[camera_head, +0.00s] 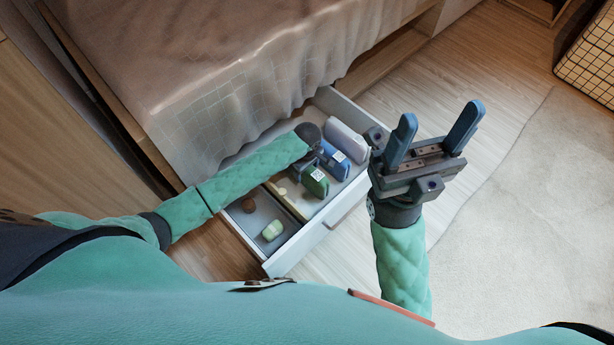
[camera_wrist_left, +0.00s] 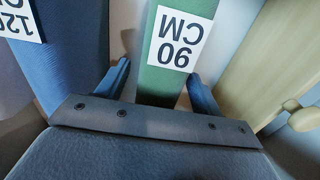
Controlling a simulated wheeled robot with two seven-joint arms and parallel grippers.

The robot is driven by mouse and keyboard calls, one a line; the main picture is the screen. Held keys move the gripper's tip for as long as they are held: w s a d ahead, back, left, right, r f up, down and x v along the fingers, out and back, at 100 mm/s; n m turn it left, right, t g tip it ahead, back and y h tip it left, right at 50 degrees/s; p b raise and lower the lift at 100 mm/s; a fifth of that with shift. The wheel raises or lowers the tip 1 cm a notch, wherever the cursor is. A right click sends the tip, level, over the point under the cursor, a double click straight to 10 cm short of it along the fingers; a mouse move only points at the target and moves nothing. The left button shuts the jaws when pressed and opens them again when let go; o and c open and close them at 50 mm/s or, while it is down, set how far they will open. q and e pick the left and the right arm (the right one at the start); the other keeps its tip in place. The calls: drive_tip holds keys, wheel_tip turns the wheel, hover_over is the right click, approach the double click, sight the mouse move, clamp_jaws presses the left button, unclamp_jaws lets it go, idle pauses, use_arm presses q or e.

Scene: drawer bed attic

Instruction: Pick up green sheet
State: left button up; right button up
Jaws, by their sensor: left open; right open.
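The green sheet (camera_head: 314,185) is a folded bundle with a white label, lying in the open drawer (camera_head: 343,206) under the bed. In the left wrist view the green sheet (camera_wrist_left: 165,72) bears a "90 CM" label. My left gripper (camera_wrist_left: 160,72) is open, with one finger on each side of the sheet; contact cannot be told. In the head view my left gripper (camera_head: 316,158) reaches down into the drawer, partly hidden by its own arm. My right gripper (camera_head: 440,120) is open and empty, raised to the right of the drawer.
A blue folded bundle (camera_head: 333,163) lies beside the green one, and a whitish bundle (camera_head: 346,141) lies beyond it. A brown round item (camera_head: 248,205) and a pale green item (camera_head: 271,231) lie in the grey compartment. The rug (camera_head: 530,220) at right is clear.

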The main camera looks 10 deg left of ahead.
use_arm(q)
drive_tip(key=shift+f, duration=0.4)
drive_tip(key=shift+r, duration=0.1)
drive_tip(key=c, duration=1.3)
